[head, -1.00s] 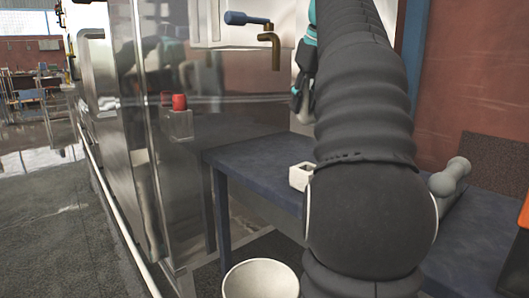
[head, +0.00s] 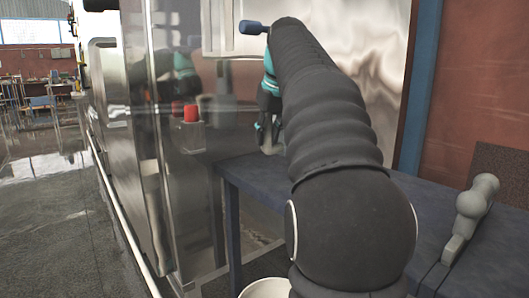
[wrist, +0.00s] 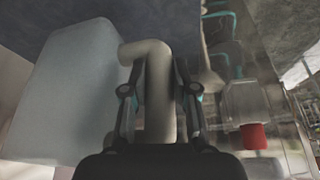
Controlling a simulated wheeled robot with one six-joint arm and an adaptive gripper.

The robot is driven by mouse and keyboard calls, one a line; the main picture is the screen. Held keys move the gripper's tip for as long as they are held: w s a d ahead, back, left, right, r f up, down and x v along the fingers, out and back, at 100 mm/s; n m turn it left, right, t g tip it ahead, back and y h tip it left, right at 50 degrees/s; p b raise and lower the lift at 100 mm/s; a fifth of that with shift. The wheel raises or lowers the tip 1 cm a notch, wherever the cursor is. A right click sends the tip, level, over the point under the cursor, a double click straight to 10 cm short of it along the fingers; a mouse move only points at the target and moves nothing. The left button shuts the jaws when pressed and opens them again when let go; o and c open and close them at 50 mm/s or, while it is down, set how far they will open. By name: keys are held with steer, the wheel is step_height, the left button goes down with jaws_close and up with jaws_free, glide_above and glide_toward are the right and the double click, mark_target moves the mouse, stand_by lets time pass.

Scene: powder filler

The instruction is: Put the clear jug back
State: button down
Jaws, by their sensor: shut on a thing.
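The jug (wrist: 65,95) fills the left of the wrist view as a large pale, translucent body with a beige handle (wrist: 157,100). My gripper (wrist: 158,75) is shut on this handle, with a dark finger on each side of it. In the head view my gripper (head: 266,132) is small and partly hidden behind my arm, in front of the steel machine. The jug is largely or wholly hidden there by my arm. I cannot tell whether the jug touches the surface beyond it.
A dark blue table (head: 232,168) stands below my arm. A grey, knobbed object (head: 470,215) lies on its right side. A red button (head: 191,113) sits on the machine's box, and a blue-handled tap (head: 253,27) is above. A white bucket (head: 262,289) stands at the bottom. Open floor lies left.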

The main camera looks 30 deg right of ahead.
mark_target(265, 146)
steer(key=shift+w+a+f, duration=0.3)
steer(key=shift+w+f, duration=0.05)
steer(key=shift+w, duration=0.05)
steer(key=shift+f+b, duration=0.45)
steer(key=shift+f, duration=1.5)
steer(key=c, duration=0.9)
jaws_free()
steer(key=shift+f, duration=0.1)
steer(key=v, duration=1.2)
steer(key=shift+p, duration=0.45)
